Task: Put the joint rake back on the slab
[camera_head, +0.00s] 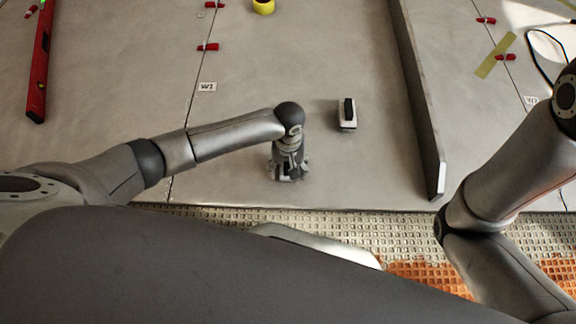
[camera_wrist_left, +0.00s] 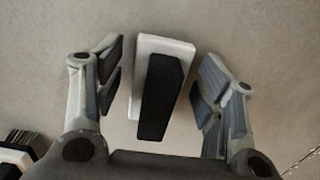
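My left gripper (camera_head: 288,172) points down close to the grey slab (camera_head: 240,140) near its front edge. In the left wrist view the gripper (camera_wrist_left: 160,95) is open, with gaps between its fingers and a white block with a black handle (camera_wrist_left: 165,95), which looks like the joint rake. The block lies between the fingers, slightly tilted; whether it rests fully on the slab is hard to tell. In the head view the gripper hides it. My right gripper is out of view; only its arm shows at the right.
A second white block with a black top (camera_head: 347,116) stands on the slab just beyond and right of the gripper; it also shows in the left wrist view (camera_wrist_left: 12,158). A long grey bar (camera_head: 420,100) lies further right. A red level (camera_head: 40,65) is at far left.

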